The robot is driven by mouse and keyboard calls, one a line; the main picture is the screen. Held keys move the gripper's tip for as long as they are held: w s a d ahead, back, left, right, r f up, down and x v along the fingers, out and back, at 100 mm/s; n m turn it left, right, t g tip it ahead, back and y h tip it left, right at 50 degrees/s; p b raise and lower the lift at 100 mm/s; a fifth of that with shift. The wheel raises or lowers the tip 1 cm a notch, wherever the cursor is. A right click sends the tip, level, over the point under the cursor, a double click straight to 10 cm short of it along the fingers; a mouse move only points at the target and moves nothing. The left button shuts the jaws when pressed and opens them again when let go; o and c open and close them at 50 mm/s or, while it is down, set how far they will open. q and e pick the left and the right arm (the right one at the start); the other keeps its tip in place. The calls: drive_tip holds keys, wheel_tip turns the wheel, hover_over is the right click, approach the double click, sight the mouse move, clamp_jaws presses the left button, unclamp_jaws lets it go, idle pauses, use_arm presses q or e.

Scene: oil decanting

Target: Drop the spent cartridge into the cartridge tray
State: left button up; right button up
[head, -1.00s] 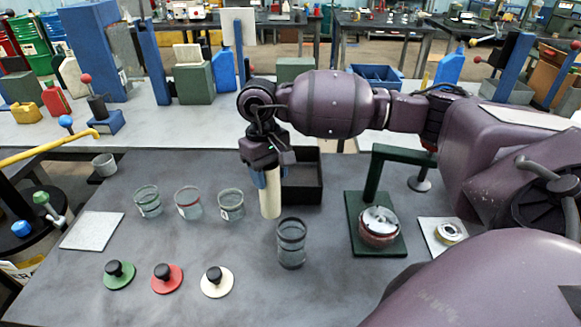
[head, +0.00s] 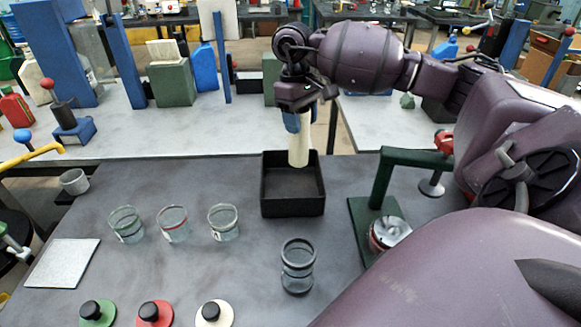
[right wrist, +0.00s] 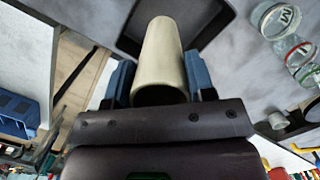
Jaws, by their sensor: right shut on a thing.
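The spent cartridge (head: 299,148) is a cream cylinder, upright in my right gripper (head: 296,118). My right gripper is shut on its upper end; the blue fingers sit on both sides of the cartridge (right wrist: 160,62) in the right wrist view. The cartridge tray (head: 292,209) is a black open box on the grey table. In the head view the cartridge's lower end shows in front of the tray's back part, above its floor. The tray also shows in the right wrist view (right wrist: 128,44), behind the cartridge. My left gripper is not in view.
Glass jars (head: 127,225) stand left of the tray, and a dark-ringed glass (head: 298,266) stands in front of it. A green press stand (head: 380,180) is to the right. Coloured knobbed lids (head: 155,314) lie at the front.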

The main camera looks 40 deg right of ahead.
sight(300, 136)
drive_tip(key=shift+w+f+b, duration=0.1)
drive_tip(key=shift+f+b, duration=0.2)
drive_tip(key=shift+f, duration=2)
drive_tip(key=o, duration=1.2)
drive_tip(key=shift+o, duration=0.2)
drive_tip(key=r, duration=0.3)
drive_tip(key=w+r, duration=0.1)
drive_tip(key=r, duration=0.6)
drive_tip(key=shift+w+r, duration=0.25)
drive_tip(key=shift+r, duration=0.1)
